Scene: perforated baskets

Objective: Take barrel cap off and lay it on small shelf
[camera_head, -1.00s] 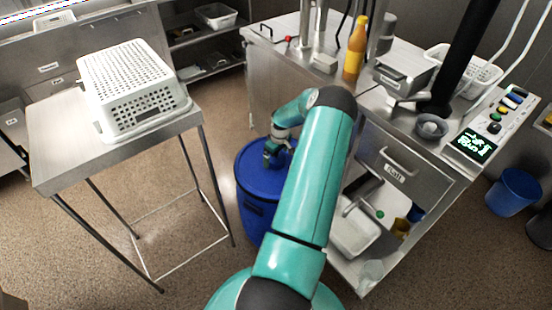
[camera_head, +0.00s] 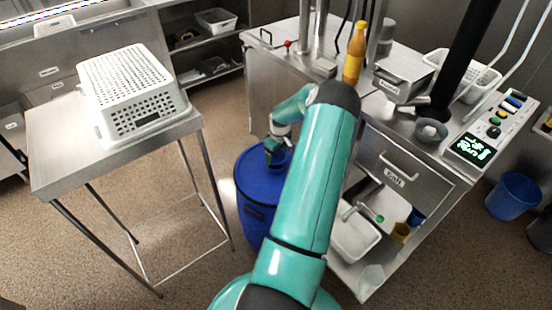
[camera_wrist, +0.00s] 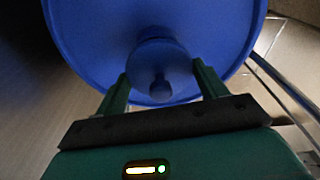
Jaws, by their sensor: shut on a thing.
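A blue barrel (camera_head: 258,195) stands on the floor between the metal table and the counter. My gripper (camera_head: 273,152) reaches down onto its top. In the wrist view, my gripper (camera_wrist: 161,72) has one finger on each side of the small round blue barrel cap (camera_wrist: 160,62), which has a darker knob, and is shut on it. The cap shows over the barrel top (camera_wrist: 100,40); I cannot tell whether it is still seated or lifted. A narrow metal table (camera_head: 55,150) at the left has a shelf-like top. I cannot tell which surface is the small shelf.
An upturned white perforated basket (camera_head: 125,85) covers the back of the metal table; its front left is clear. A counter (camera_head: 275,65) with an orange bottle (camera_head: 355,52) stands right of the barrel. Its lower compartment holds a white tray (camera_head: 352,240).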

